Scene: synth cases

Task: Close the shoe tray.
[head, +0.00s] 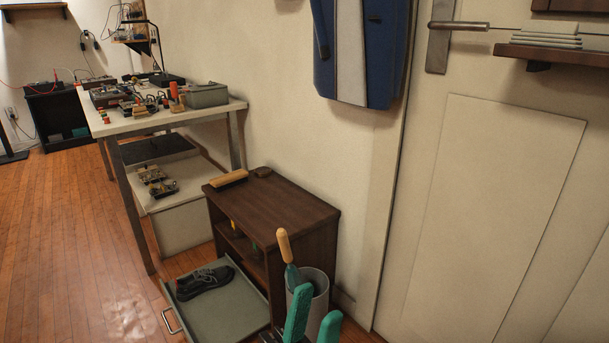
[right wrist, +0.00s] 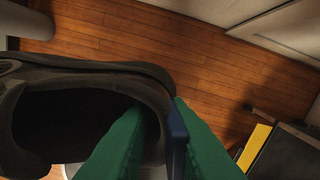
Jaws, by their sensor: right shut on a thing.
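The shoe tray (head: 232,305) is a grey-green flat tray pulled out at floor level from the brown shoe cabinet (head: 300,212). A metal handle (head: 172,320) is on its front edge. A dark shoe (head: 205,283) lies on the tray. In the right wrist view, my right gripper (right wrist: 165,125) is shut on the rim of a black shoe (right wrist: 85,72) with a blue edge.
A brush (head: 229,179) lies on the cabinet top. A cluttered workbench (head: 150,122) stands behind. The wooden floor (head: 70,230) at left is clear.

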